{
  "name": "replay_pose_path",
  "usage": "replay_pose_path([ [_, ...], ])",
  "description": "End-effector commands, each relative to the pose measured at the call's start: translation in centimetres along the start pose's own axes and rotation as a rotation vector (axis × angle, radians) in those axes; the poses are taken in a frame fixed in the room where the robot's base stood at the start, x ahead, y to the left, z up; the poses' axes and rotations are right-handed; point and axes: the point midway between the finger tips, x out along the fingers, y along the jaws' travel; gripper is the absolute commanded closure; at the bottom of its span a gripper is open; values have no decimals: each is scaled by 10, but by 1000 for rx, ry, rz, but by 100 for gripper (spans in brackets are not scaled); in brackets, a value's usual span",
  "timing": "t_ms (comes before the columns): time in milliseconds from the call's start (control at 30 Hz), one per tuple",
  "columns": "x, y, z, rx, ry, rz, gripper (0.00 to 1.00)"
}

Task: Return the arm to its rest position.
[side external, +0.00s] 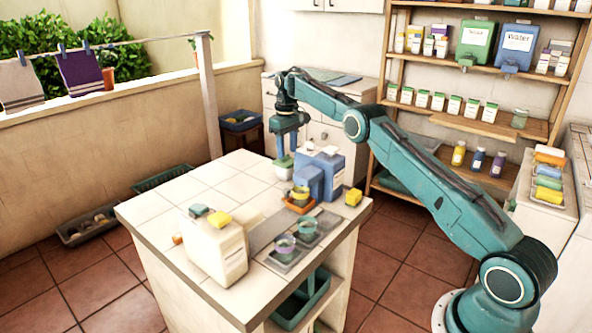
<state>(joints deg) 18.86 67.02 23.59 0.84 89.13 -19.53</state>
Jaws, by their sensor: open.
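My teal arm reaches from the base at the lower right up and over to the far side of the tiled table (160,205). My gripper (290,153) points down near the table's far edge. Its two blue fingers are apart, and I see nothing held between them. A small white container with a green top (283,166) stands right below the fingers; whether they touch it I cannot tell. The arm is bent, with its elbow high to the right of the table.
Blue-and-white containers (326,165) stand just right of my gripper. An orange tray (299,208), a yellow sponge (353,197), a grey tray with cups (297,256) and a cream jug (213,246) share the table. Wooden shelves (470,66) stand behind my arm. The table's left part is clear.

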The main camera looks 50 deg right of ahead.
Motion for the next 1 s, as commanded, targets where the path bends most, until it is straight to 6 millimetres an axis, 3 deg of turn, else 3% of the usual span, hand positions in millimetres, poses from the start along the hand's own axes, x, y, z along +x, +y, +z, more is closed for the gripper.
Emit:
replay_pose_path([
  [267, -29, -12, 3, -2, 23, 8, 58],
  [467, -71, -31, 14, -3, 56, 17, 58],
  [767, -132, -65, 45, -3, 114, 30, 58],
  [1000, -172, -92, 82, -3, 159, 37, 58],
])
